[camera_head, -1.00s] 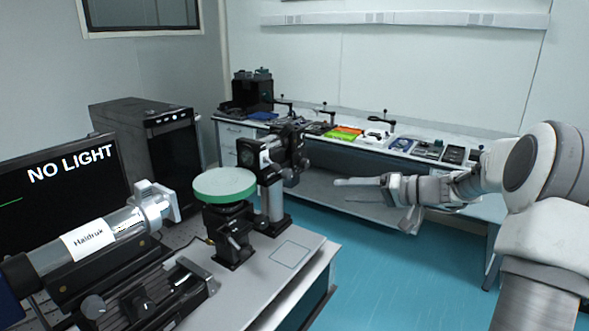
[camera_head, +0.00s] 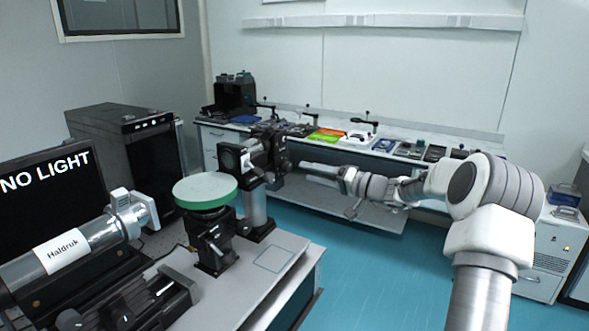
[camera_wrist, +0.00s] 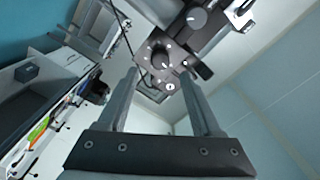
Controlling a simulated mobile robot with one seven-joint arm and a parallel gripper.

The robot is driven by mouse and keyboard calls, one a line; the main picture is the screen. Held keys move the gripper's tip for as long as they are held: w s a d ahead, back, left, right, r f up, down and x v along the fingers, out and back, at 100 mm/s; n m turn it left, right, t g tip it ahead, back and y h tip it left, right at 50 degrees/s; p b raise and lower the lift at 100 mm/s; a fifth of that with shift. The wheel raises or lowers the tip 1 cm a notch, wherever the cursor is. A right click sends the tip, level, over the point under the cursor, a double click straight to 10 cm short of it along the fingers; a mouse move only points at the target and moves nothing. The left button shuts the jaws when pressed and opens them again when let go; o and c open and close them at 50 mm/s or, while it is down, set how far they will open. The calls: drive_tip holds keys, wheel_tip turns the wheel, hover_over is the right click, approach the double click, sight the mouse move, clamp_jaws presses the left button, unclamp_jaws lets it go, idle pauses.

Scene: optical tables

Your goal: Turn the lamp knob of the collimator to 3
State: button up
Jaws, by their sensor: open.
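A black unit on a post (camera_head: 257,165) stands at the far end of the near table; I take it to be the collimator. In the wrist view a dark round knob (camera_wrist: 162,62) with a white pointer and pale marks around it sits on a black face. The marks are too small to read. My gripper (camera_wrist: 159,76) is open and empty, its two fingers on either side of the knob's face in the picture. In the head view my gripper (camera_head: 304,167) points left at the unit; contact cannot be told.
A monitor (camera_head: 45,190) reads "NO LIGHT". A grey knob (camera_wrist: 196,18) is close to the dark one. A back bench (camera_head: 375,150) holds several small items. Blue floor is clear.

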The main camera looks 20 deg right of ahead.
sight(290, 168)
drive_tip(key=x, duration=0.5)
drive_tip(key=shift+w+a, duration=0.25)
clamp_jaws()
